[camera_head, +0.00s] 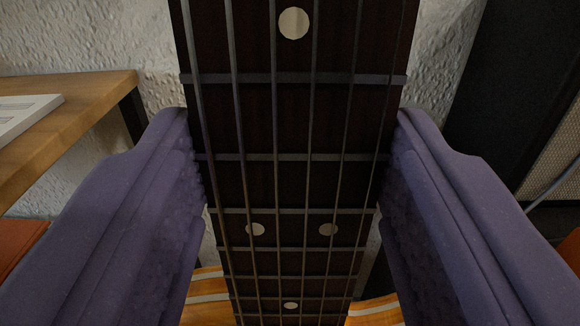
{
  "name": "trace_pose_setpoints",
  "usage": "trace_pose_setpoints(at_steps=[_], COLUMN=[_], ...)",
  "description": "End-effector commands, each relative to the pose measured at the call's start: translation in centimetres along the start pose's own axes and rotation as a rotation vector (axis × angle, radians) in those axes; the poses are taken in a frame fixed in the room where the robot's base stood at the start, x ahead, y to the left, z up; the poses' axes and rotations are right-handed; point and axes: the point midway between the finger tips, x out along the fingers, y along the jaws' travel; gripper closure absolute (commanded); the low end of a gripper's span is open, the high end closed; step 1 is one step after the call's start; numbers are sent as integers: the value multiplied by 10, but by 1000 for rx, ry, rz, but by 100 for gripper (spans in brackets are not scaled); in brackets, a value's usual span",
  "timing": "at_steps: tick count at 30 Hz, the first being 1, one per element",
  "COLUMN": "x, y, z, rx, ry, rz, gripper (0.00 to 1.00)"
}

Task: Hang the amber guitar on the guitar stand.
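The amber guitar shows by its dark neck (295,120), which runs upright through the middle of the view with strings, frets and pale dot inlays. Parts of its amber body (375,310) show at the bottom, on both sides of the neck. My gripper (293,125) has one purple finger on each side of the neck. The bumpy inner pads meet both edges of the neck, so it looks shut on it. The guitar's head is out of view above. I cannot make out the guitar stand.
A wooden tabletop (85,95) with a white flat thing (25,112) on it is at the left. A rough pale wall (60,35) is behind. A dark cabinet (510,80) stands at the right, near a thin cable (552,188). A red-orange thing (18,245) is at lower left.

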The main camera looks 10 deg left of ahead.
Motion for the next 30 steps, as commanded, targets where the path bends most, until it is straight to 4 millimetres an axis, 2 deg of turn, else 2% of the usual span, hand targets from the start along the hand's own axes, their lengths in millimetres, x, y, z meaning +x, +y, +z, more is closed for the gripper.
trace_pose_setpoints(at_steps=[1,18,30], x=[2,-1,25], y=[0,0,0], z=[-4,-2,-1], rx=[2,-1,0], ry=[11,60,59], rz=[0,3,3], gripper=[100,100,100])
